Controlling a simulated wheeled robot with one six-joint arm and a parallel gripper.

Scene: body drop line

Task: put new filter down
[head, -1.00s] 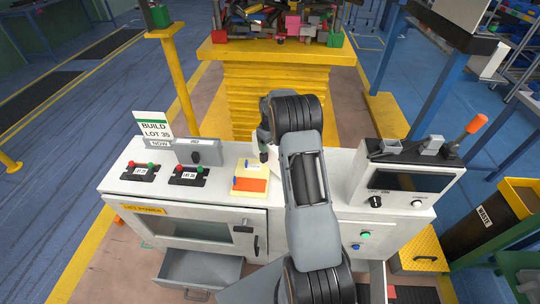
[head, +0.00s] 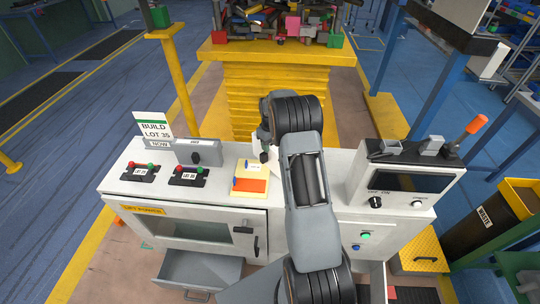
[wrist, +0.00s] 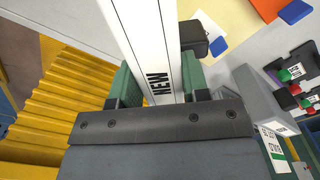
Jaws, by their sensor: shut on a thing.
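The new filter is a long white piece marked "NEW" (wrist: 150,35) in the wrist view. My gripper (wrist: 157,88) is shut on it, with green pads on both sides. The far end of the filter runs out of the top of the wrist view. In the head view my gripper (head: 264,145) is over the back of the white bench, mostly hidden by my arm. A little of the white piece shows beside it. I cannot tell whether the filter touches the bench.
A cream and orange pad (head: 250,184) with blue tabs lies beside my gripper. Button boxes (head: 188,176) and a sign (head: 153,127) stand left. A control box with a screen (head: 408,183) stands right. A yellow stand (head: 275,95) loaded with parts is behind. An open drawer (head: 198,272) juts out in front.

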